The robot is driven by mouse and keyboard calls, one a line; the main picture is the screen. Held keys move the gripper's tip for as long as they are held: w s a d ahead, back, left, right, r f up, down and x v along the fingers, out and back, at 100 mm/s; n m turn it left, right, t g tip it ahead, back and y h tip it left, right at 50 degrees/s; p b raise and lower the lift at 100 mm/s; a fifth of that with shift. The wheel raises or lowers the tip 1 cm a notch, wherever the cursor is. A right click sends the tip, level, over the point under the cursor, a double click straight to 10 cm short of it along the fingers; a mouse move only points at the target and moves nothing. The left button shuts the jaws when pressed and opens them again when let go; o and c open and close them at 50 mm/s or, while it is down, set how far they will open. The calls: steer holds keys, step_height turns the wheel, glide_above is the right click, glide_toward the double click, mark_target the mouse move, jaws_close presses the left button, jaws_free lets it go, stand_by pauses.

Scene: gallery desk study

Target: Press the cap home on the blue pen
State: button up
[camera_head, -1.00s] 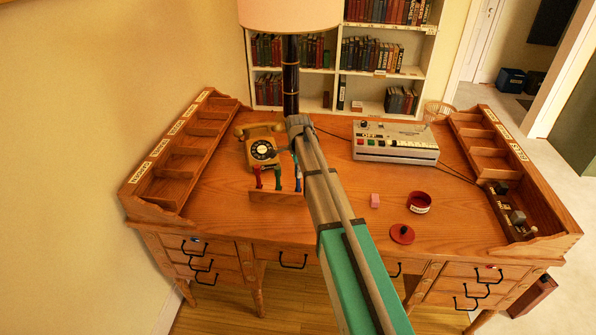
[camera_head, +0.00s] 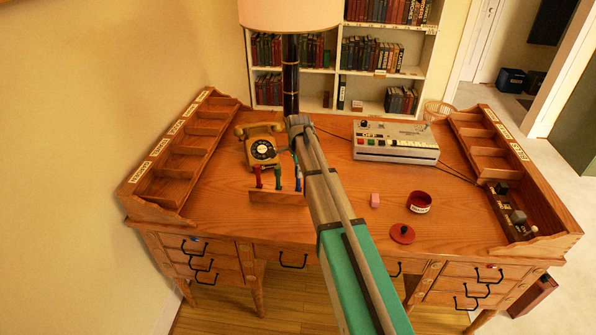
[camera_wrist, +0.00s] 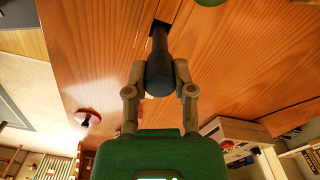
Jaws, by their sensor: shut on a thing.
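The blue pen (camera_head: 298,176) stands at the right end of a wooden pen rack (camera_head: 265,197) on the desk, partly hidden by my arm. In the wrist view a dark navy cylinder (camera_wrist: 159,48), which looks like the blue pen or its cap, runs between my fingers towards a dark opening in the wood. My gripper (camera_wrist: 160,78) is shut on this cylinder. The head view hides the fingers behind my arm. I cannot tell where the cap meets the pen or whether there is a gap.
A green pen (camera_head: 278,177) and a red pen (camera_head: 258,176) stand close by in the rack. A rotary telephone (camera_head: 262,150) sits behind them. A pink block (camera_head: 375,200), a red round tin (camera_head: 419,203) and a red lid (camera_head: 402,234) lie to the right, with bare desk around them.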

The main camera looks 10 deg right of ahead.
steer(key=o, duration=0.8)
steer(key=o, duration=0.4)
steer(key=shift+r+p, duration=3.5)
jaws_close()
